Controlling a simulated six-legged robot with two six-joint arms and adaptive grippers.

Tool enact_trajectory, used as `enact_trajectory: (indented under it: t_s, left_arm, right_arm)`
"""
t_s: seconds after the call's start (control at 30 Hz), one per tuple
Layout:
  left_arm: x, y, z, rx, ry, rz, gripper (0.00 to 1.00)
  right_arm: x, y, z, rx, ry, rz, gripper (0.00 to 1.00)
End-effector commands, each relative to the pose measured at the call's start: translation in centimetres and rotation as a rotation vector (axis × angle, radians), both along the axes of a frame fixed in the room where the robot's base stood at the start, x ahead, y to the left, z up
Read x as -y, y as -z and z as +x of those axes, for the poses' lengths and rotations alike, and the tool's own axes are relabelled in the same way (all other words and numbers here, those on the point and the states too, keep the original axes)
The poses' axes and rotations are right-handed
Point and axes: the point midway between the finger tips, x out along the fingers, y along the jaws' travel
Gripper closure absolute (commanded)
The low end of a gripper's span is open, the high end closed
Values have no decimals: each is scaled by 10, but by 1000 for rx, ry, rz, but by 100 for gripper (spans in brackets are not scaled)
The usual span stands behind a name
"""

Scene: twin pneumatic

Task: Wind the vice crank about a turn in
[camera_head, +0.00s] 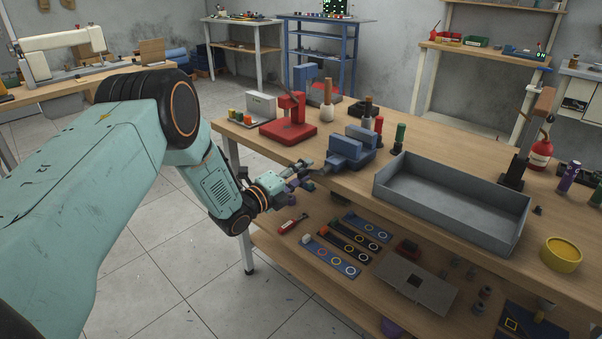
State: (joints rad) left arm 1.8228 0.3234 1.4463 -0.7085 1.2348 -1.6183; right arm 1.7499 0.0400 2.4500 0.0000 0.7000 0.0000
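The blue vice (347,152) stands on the near left edge of the wooden workbench, with its jaws toward the top. Its crank is at the edge side facing my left arm; it is small and largely hidden by the gripper, so its angle cannot be told. My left gripper (299,177) is right at the crank side of the vice, just off the bench edge. Its fingers are too small and overlapped to tell whether they are shut on the crank. My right gripper is not in view.
On the bench (350,185) are a red press (290,125), a grey tray (452,200) right of the vice, and a yellow bowl (561,254). A lower shelf (290,248) under the bench holds strips and parts. The floor left of the bench is clear.

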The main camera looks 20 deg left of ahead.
Motion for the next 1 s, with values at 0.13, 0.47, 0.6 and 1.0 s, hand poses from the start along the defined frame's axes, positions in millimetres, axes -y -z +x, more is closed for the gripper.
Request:
enact_trajectory:
  t_s: [0.13,0.47,0.6,1.0]
  left_arm:
    - [-1,-1,0,2,-2,-1,62]
    - [-13,-1,-29,0,-6,-4,62]
    - [-24,-1,-56,0,-8,-5,62]
    - [-41,-1,-108,1,-3,-1,62]
  right_arm:
    - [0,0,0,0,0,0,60]
    - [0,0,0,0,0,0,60]
    - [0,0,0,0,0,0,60]
    - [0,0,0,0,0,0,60]
